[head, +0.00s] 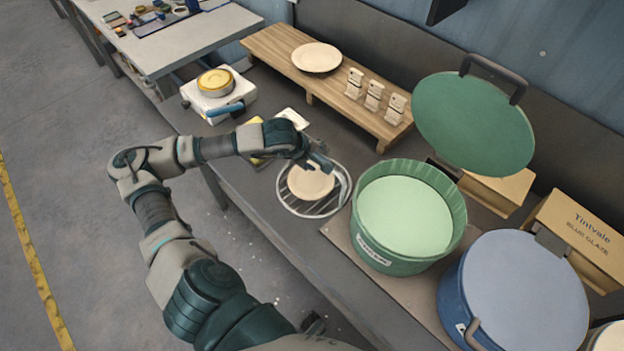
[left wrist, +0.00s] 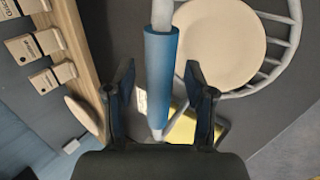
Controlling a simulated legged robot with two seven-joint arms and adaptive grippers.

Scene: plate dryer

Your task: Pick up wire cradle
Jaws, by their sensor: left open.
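The wire cradle (head: 316,215) is a round silvery wire rack on the dark bench. A cream plate (head: 311,182) lies in it. In the left wrist view the cradle's wire rim (left wrist: 294,25) curves around the plate (left wrist: 225,40) at the upper right. Its upright handle has a blue grip (left wrist: 160,82). My left gripper (head: 324,163) is over the far side of the cradle. In the left wrist view its two fingers (left wrist: 161,85) are open, one on each side of the blue grip, with gaps visible. My right gripper is not in view.
A green open pail (head: 458,222) stands close right of the cradle, its green lid (head: 472,122) raised behind. A blue lidded drum (head: 458,310) is nearer. A wooden shelf (head: 272,52) with a plate and small blocks runs behind. A white scale (head: 236,96) sits left.

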